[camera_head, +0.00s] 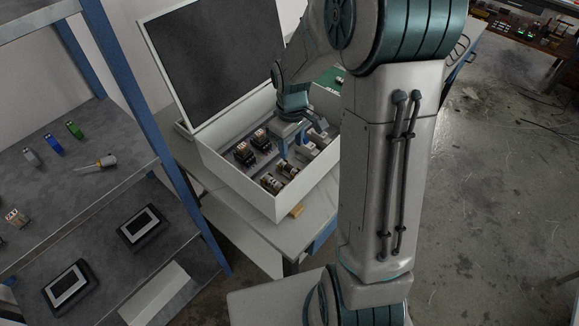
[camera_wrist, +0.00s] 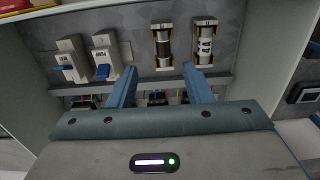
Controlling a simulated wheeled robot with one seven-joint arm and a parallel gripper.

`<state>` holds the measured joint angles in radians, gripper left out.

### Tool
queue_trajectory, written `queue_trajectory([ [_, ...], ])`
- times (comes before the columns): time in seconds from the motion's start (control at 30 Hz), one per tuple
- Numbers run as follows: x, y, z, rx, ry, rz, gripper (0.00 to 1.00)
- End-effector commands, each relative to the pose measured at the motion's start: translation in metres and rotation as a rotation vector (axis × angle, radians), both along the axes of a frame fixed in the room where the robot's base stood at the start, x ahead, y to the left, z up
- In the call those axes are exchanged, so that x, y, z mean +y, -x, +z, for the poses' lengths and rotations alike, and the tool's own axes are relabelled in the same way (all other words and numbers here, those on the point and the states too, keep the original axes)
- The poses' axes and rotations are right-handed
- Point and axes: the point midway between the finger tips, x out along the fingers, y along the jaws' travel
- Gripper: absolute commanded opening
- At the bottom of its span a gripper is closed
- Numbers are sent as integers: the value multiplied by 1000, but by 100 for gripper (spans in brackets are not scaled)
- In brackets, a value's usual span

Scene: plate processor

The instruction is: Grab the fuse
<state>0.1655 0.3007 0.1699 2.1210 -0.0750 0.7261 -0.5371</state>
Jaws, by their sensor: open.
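Two cylindrical fuses sit in holders inside the open white box (camera_head: 237,188). In the wrist view the left fuse (camera_wrist: 163,47) has a dark brown body and the right fuse (camera_wrist: 204,46) a white, labelled body. In the head view they show as a nearer fuse (camera_head: 271,183) and a farther fuse (camera_head: 288,170) near the box's front wall. My gripper (camera_wrist: 160,72) is open and empty, its two blue fingers apart and pointing toward the row of parts. In the head view my gripper (camera_head: 291,139) is inside the box area, beyond the fuses, partly hidden by my arm.
Two white switch blocks with blue levers (camera_wrist: 69,60) (camera_wrist: 107,57) stand left of the fuses in the wrist view. Dark relays (camera_head: 245,153) sit in the box. The box's raised lid (camera_head: 215,50) stands behind. A shelf (camera_head: 100,200) with loose parts is at left.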

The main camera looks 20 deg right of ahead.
Motion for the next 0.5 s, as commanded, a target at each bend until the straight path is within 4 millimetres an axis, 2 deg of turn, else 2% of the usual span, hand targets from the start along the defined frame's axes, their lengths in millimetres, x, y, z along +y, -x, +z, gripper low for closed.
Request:
queue_trajectory([
  [0.13,0,1,-22,4,0,0,45],
  [0.37,2,0,-35,1,0,1,45],
  [0.5,5,1,-50,5,0,0,45],
])
